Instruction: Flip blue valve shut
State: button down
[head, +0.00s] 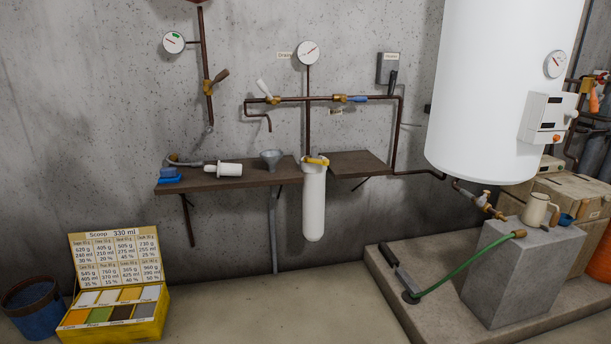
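The blue valve has a brass body (339,98) on the horizontal copper pipe, right of the central gauge. Its blue handle (358,99) points right and lies along the pipe. A small label below the valve is too small to read. My gripper is not in view.
A white-handled valve (264,88) sits left on the same pipe. Dark shelves (225,180) below hold a funnel (271,157) and a white cartridge. A white filter housing (314,200) hangs between them. A white tank (495,90) stands right.

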aim_at(358, 98)
jog(key=i, duration=1.85)
jog(key=i+l+u, duration=0.1)
jog(key=i+u, duration=0.15)
jog(key=i, duration=0.3)
jog(key=i+l+u, duration=0.25)
jog(key=i, duration=0.3)
jog(key=i+l+u, duration=0.25)
jog(key=i, duration=0.25)
